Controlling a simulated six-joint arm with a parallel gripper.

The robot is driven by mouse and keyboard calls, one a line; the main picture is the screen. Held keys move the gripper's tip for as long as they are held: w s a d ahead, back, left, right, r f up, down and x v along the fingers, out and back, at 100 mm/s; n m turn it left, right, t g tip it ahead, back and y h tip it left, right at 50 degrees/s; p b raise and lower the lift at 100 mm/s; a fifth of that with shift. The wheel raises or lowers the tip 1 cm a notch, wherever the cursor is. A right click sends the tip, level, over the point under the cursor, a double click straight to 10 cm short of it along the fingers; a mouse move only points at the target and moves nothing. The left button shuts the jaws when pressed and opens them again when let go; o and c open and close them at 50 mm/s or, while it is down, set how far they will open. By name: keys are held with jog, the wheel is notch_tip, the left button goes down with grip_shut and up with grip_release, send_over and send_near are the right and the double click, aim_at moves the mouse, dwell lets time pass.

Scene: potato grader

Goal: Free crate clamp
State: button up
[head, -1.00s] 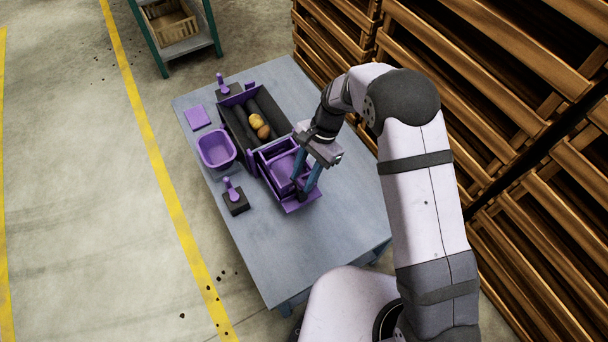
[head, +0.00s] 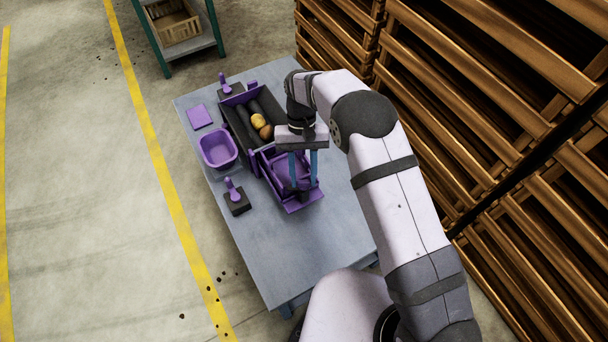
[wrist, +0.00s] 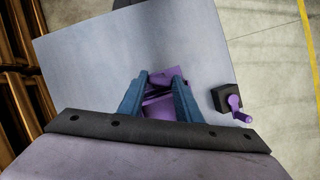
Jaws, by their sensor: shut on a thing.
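The purple crate (head: 270,168) sits on the table at the near end of the dark trough. A low purple part (head: 300,204) is at its near end. My gripper (head: 303,186) points down there, its two blue fingers side by side. In the wrist view the fingers (wrist: 160,77) close around a purple piece (wrist: 158,93) at the crate, which I take to be the crate clamp. Its exact shape is largely hidden by the fingers.
The dark trough (head: 239,118) holds potatoes (head: 258,120). A purple bin (head: 218,149), a purple pad (head: 200,116) and two purple levers on black blocks, near (head: 237,202) and far (head: 230,88), stand along the left. The table's near part (head: 300,245) is clear. Wooden crates (head: 480,60) are stacked at right.

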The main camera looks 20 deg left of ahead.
jog(key=n+t+h, duration=0.1)
jog(key=n, duration=0.3)
jog(key=shift+s+a+n, duration=0.1)
jog(key=shift+a+n, duration=0.05)
jog(key=shift+n, duration=0.25)
jog(key=shift+h, duration=0.3)
jog(key=o, duration=1)
jog(key=shift+o, duration=0.2)
jog(key=shift+r, duration=0.1)
jog(key=b+v, duration=0.1)
jog(key=v, duration=0.6)
jog(key=shift+b, duration=0.35)
jog(key=shift+r, duration=0.1)
